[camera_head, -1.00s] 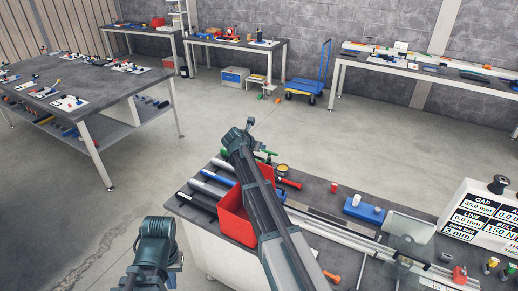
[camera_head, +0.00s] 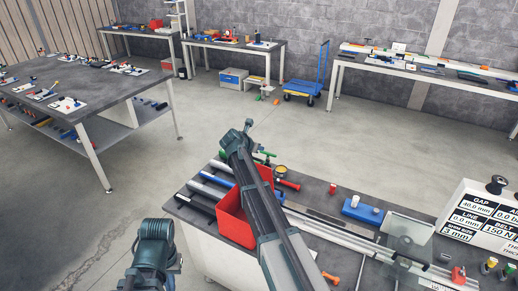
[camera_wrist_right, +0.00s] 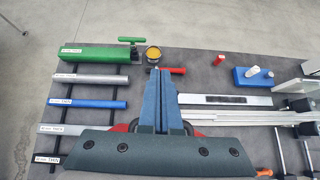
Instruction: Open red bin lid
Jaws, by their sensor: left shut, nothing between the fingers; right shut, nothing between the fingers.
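A red bin (camera_head: 233,222) stands on the near bench in the head view. My right arm crosses over it and hides much of its top, so I cannot make out a lid. My right gripper (camera_head: 249,123) is at the far end of that arm, beyond the bin. Bits of red show on both sides below the fingers. My left gripper (camera_head: 152,232) is low at the left, off the bench and apart from the bin, shut, its fingertips unclear.
Labelled bars lie left of the bin, among them a green block (camera_wrist_right: 101,53) and a blue bar (camera_wrist_right: 88,104). A blue block (camera_head: 362,211) and metal rails (camera_head: 330,228) lie to the right. Open floor (camera_head: 250,115) lies behind the bench.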

